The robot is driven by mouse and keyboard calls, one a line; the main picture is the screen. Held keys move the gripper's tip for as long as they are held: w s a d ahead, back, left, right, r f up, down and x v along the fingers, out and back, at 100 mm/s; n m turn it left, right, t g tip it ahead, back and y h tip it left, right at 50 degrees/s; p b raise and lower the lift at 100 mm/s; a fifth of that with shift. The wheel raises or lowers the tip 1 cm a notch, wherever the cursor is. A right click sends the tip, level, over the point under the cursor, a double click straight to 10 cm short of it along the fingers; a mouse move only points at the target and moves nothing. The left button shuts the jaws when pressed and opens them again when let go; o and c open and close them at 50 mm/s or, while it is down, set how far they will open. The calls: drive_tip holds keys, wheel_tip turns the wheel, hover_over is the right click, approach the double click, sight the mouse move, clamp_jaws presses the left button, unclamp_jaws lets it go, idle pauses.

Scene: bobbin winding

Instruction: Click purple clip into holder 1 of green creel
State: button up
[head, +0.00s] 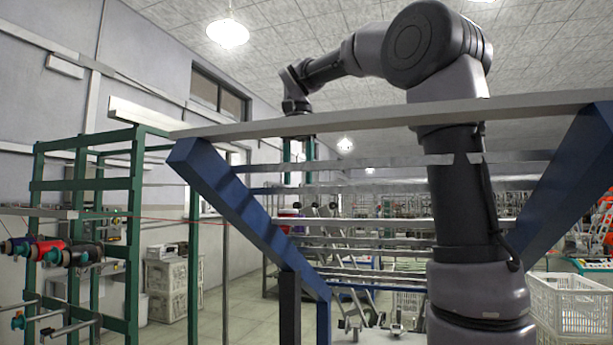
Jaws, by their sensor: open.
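The green creel (137,215) stands at the left, a tall frame of green posts and rails. Spools, including a dark blue-purple one (20,246) and a red one (46,248), sit on its left side. I cannot make out the purple clip or which place is holder 1. My arm reaches up and away, then bends down at its far end. My gripper (298,150) hangs there, pointing down, partly hidden behind a pale beam. Its two fingers look apart with nothing visible between them. It is well to the right of the creel.
A blue-sided frame (235,205) with a pale top beam (375,118) and several cross rails stands across the middle, in front of my gripper. A red thread (165,220) runs rightward from the creel. Pale crates (167,290) stand by the wall; another crate (572,308) is at lower right.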

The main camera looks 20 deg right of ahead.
drive_tip(key=shift+w+d+f, duration=0.2)
drive_tip(key=shift+w+d, duration=0.05)
drive_tip(key=shift+w, duration=0.1)
drive_tip(key=shift+f, duration=4.3)
clamp_jaws()
drive_tip(key=shift+r, duration=2.25)
